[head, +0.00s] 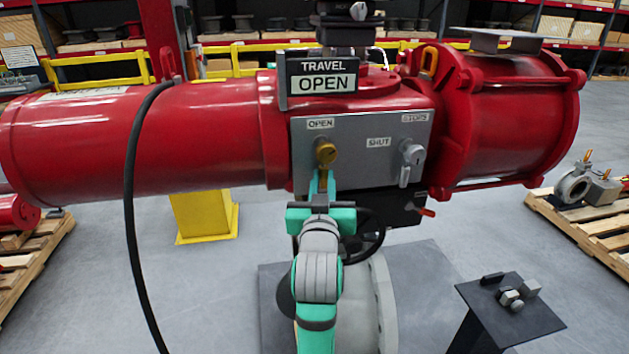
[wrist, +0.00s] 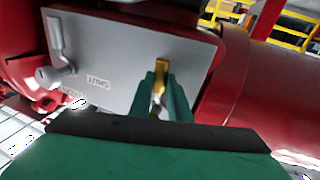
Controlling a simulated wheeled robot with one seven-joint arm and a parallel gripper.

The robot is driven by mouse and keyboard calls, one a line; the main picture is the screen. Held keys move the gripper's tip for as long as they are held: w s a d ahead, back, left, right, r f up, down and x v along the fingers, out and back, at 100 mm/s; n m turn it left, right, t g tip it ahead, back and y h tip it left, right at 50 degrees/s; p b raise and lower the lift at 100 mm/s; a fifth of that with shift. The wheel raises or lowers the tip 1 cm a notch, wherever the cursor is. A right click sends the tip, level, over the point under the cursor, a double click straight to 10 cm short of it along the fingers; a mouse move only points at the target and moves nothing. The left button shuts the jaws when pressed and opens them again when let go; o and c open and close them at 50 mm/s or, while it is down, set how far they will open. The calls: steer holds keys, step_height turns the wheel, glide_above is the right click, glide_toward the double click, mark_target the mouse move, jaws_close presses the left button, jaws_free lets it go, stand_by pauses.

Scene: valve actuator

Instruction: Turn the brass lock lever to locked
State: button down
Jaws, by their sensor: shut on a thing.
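The brass lock lever (head: 326,152) is mounted on the grey plate (head: 358,172) under the "OPEN" label, and its handle hangs downward. In the wrist view, which is turned over, the brass lever (wrist: 161,74) stands between my green fingertips. My gripper (head: 322,184) is shut on the lever's lower end; it also shows in the wrist view (wrist: 164,95). My fingers hide part of the lever's tip. The "SHUT" label (head: 378,142) is to the right of the lever. The travel indicator (head: 323,83) above reads "OPEN".
A grey lever (head: 410,155) under the "STOPS" label is on the plate's right side. A black handwheel (head: 366,236) is below the plate, close to my arm. A black cable (head: 130,210) hangs at left. A small dark stand (head: 510,305) with loose parts is at lower right.

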steer(key=shift+r, duration=0.15)
steer(key=c, duration=1.7)
jaws_free()
steer(key=shift+o, duration=0.2)
steer(key=s, duration=1)
steer(key=shift+s+f, duration=0.4)
steer(key=shift+f, duration=0.05)
steer(key=s+f+g, duration=0.1)
steer(key=s+f, duration=0.5)
steer(key=f, duration=0.7)
steer(key=s+f+g, duration=0.1)
steer(key=s+f, duration=0.5)
steer(key=f, duration=0.8)
steer(key=s+d+f, duration=0.1)
steer(key=s+f, duration=0.3)
steer(key=s, duration=1)
steer(key=s+f+g, duration=0.1)
steer(key=s+f, duration=0.4)
steer(key=s, duration=0.9)
steer(key=shift+d+f+m, duration=0.2)
steer(key=shift+d+m, duration=0.1)
steer(key=shift+d, duration=0.1)
